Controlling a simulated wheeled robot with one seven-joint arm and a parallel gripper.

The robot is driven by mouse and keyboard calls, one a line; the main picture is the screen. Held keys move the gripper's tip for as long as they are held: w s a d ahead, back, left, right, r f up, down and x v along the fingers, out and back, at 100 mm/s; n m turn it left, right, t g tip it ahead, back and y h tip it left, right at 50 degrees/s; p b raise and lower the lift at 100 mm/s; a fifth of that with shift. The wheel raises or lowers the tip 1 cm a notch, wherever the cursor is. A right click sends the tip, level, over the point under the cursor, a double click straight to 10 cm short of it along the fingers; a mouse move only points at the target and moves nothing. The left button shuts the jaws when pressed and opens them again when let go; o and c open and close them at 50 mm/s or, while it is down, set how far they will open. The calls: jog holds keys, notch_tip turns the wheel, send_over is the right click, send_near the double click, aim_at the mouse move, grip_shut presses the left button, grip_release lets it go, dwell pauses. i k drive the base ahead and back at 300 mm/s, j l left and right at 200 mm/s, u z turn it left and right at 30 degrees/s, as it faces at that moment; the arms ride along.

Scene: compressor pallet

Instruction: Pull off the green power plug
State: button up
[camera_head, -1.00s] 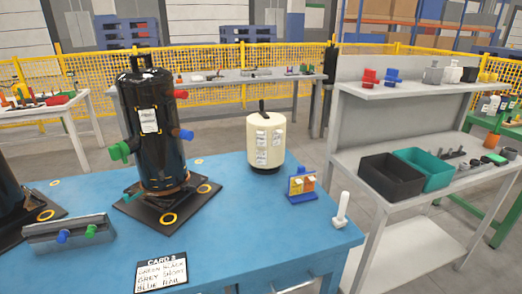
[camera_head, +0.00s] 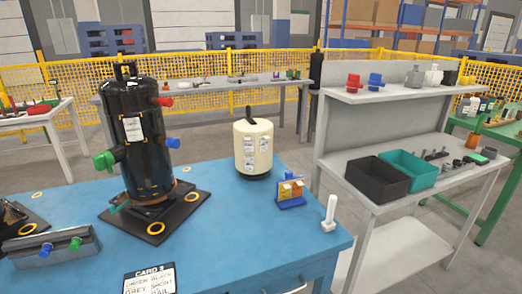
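A black upright compressor (camera_head: 150,150) stands on a dark square base plate (camera_head: 180,222) with yellow rings, on the blue table. A green plug (camera_head: 103,161) sticks out of its left side. A red fitting (camera_head: 164,102) and a blue fitting (camera_head: 173,143) stick out on its right. A smaller green piece (camera_head: 118,206) shows low at the front left of the compressor. A grey rail box (camera_head: 22,252) at the front left carries a blue piece (camera_head: 46,249) and another green piece (camera_head: 75,244). My gripper is not in view.
The blue table (camera_head: 225,250) also holds a cream canister (camera_head: 253,150), a small blue-and-yellow stand (camera_head: 290,190), a white upright tool (camera_head: 329,215) and a lettered card (camera_head: 150,281). A grey shelf (camera_head: 400,205) with black and teal bins stands right. Yellow mesh fencing (camera_head: 230,68) runs behind.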

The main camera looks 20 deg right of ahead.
aim_at(105, 159)
jog(key=i+j+z, duration=0.4)
jog(key=j, duration=0.85)
jog(key=j+z, duration=0.35)
jog(key=j, duration=0.85)
jog(key=j+z, duration=0.4)
jog(key=j, duration=0.95)
